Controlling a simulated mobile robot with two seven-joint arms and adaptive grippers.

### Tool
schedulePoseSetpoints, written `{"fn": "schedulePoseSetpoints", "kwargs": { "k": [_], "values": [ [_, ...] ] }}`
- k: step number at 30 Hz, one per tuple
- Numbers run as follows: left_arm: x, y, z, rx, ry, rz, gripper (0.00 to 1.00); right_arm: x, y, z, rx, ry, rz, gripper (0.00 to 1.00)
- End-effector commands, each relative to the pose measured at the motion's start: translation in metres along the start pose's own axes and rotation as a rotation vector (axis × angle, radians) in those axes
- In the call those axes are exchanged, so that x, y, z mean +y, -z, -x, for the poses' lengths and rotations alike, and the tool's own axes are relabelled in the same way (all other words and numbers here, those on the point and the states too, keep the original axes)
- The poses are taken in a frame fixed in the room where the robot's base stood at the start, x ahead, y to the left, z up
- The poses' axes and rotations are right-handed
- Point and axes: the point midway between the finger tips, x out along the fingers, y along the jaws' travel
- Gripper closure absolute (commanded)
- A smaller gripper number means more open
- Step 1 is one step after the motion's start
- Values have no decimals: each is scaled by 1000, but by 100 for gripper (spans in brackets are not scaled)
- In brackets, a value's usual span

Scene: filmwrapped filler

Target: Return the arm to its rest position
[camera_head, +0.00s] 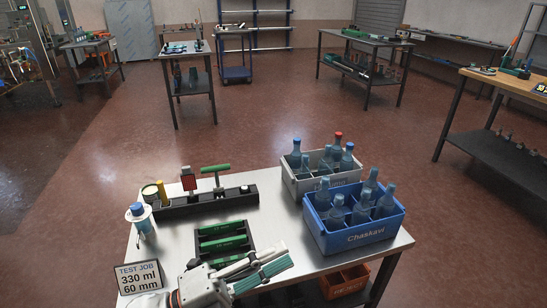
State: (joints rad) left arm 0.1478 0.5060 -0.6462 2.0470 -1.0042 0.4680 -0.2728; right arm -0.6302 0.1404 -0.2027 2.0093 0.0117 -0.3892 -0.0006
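My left gripper (284,256) is low in the head view, at the end of a white arm from the bottom left. Its pale and teal fingers point right, with a narrow gap between them and nothing visible in it. It appears over the front of the steel table (283,212), just below a black tray with green bars (222,237); its height above the table is hard to judge. My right gripper is not in view.
A blue crate (352,237) and a grey crate (291,187) of bottles stand at right. A bottle (141,220), a sign (138,278) and a black tool rack (205,202) are at left. An orange crate (345,282) sits below.

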Motion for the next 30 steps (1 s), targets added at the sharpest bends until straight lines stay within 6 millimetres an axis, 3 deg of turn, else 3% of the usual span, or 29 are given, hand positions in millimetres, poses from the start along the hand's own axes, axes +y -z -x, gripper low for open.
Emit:
{"fn": "schedulePoseSetpoints", "kwargs": {
  "k": [5,10,15,21,25,30],
  "values": [
    [32,-52,44,-379,55,390,73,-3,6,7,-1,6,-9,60],
    [103,-74,124,-750,62,765,73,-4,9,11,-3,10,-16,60],
    [177,-50,210,-1069,42,1081,73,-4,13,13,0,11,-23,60],
    [231,-2,279,-1310,17,1322,73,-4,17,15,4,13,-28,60],
    [246,17,300,-1381,9,1393,73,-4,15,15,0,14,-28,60],
    [250,22,305,-1399,6,1412,73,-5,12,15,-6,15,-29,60]
  ]
}}
